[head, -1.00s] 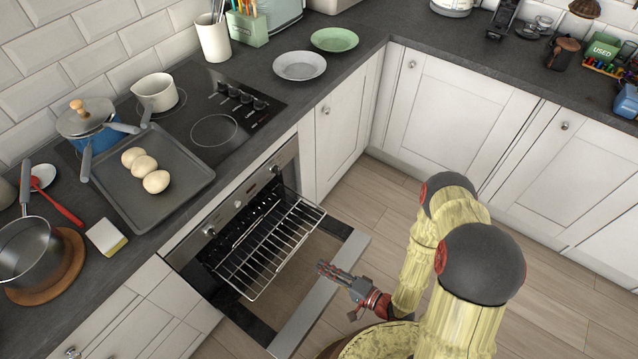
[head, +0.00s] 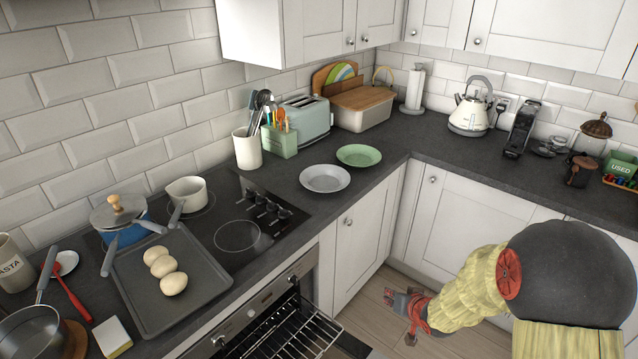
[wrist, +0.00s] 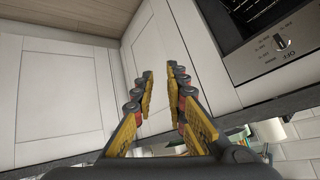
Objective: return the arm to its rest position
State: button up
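My gripper (head: 392,299) shows at the lower right of the head view, over the floor beside the open oven and in front of the white cabinets. My yellow-sleeved arm runs from it to the right edge. In the wrist view the two fingers of my gripper (wrist: 160,75) stand apart with only a cabinet door behind the gap. Nothing is held.
The oven (head: 262,318) is open with its wire rack (head: 300,335) pulled out, left of my gripper. White cabinets (head: 470,215) stand behind it. A baking tray (head: 140,290) with three pale dough balls (head: 162,263) rests partly on the hob (head: 255,210). Two plates (head: 325,179) sit near the corner.

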jog(key=s+d+r+h, duration=0.1)
jog(key=s+r, duration=0.1)
jog(key=r, duration=0.5)
jog(key=s+d+r+h, duration=0.2)
jog(key=r, duration=0.5)
jog(key=s+a+r+g, duration=0.1)
jog(key=s+r, duration=0.3)
jog(key=s, duration=0.4)
jog(key=s+a+r+n+g, duration=0.1)
jog(key=s+a+r, duration=0.2)
jog(key=s, duration=0.6)
jog(key=s+a+r+g+y, duration=0.1)
jog(key=s+a+r, duration=0.1)
jog(key=s+r, duration=0.5)
jog(key=shift+s+n, duration=0.3)
jog(key=shift+s, duration=0.85)
